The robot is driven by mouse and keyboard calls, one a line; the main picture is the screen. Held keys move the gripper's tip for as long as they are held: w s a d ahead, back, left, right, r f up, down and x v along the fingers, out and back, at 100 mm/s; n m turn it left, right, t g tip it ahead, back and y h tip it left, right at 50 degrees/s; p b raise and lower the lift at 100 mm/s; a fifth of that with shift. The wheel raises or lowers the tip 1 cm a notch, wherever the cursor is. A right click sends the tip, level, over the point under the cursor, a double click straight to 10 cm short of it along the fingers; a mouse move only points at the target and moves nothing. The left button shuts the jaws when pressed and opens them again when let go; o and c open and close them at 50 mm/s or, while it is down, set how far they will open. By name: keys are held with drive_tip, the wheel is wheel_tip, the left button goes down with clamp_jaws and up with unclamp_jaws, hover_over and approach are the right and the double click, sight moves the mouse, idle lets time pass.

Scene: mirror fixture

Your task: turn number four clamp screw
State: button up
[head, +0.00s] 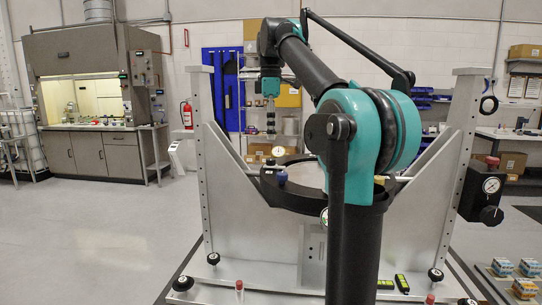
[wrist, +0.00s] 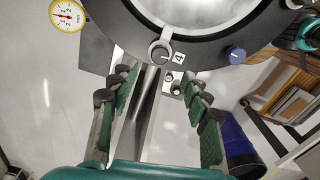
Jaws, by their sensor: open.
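The clamp screw marked 4 (wrist: 161,52) shows in the wrist view as a round grey head on a short arm at the near edge of the black mirror ring (wrist: 214,43). The number label (wrist: 179,58) is just right of it. My gripper (wrist: 159,80) is open and empty, with green-padded fingers on either side below the screw in the picture. The screw lies ahead of the fingertips, between their lines, and nothing is gripped. In the head view my arm partly covers the ring (head: 300,200), and I cannot make out the screw there.
Grey fixture uprights (head: 207,150) stand either side. A black box with a gauge (head: 489,192) hangs at the right. Open floor (head: 90,240) lies to the left.

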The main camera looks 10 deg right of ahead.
sight(271, 159)
wheel_tip(271, 159, down, 8)
drive_tip(key=shift+f, duration=0.1)
drive_tip(key=shift+c, duration=0.5)
clamp_jaws()
